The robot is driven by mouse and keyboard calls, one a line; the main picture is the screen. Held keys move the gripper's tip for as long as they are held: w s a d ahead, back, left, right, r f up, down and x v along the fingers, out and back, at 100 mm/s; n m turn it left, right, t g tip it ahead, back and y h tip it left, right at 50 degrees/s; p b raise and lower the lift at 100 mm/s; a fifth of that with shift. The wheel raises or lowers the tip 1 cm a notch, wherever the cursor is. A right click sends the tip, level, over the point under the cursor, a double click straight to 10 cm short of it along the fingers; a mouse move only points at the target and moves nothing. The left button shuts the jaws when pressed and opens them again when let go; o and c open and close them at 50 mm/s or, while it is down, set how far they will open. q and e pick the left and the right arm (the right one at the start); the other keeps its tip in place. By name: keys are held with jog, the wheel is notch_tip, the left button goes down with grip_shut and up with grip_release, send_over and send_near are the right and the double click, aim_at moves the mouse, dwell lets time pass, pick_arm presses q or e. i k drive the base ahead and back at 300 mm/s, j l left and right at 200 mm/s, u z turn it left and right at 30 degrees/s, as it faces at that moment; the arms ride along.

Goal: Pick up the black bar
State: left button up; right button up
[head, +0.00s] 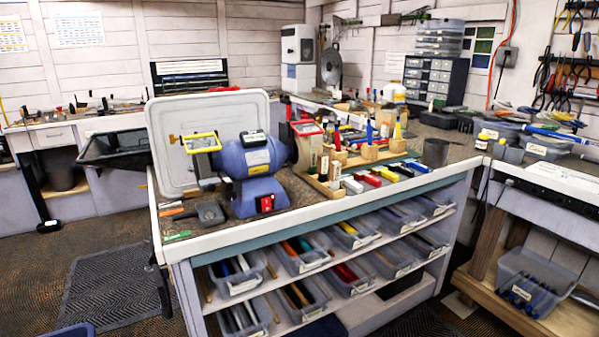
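No single object stands out clearly as the black bar. A small dark tool (207,212) lies flat near the left front edge of the central workbench (300,220), in front of the blue bench grinder (250,170). It looks like a dark block or brush, and I cannot tell if it is the bar. Clear bins (298,298) on the shelf below hold several long rods, some dark. Neither of my grippers is in view.
A pale lid-like panel (165,140) stands behind the grinder. A second bench (560,180) stands at right. Floor with a dark mat (115,285) is open at left.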

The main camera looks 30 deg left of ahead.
aim_at(323, 159)
jog(key=i+l+u, duration=0.1)
jog(key=u, duration=1.2)
jog(key=i+l+u, duration=0.15)
jog(key=l+u, duration=0.2)
jog(key=i+l+u, duration=0.1)
jog(key=l+u, duration=0.75)
jog(key=l, duration=0.45)
jog(key=l+u, duration=0.15)
jog(key=l, duration=0.7)
jog(key=k+l+u, duration=0.1)
jog(key=l, duration=0.75)
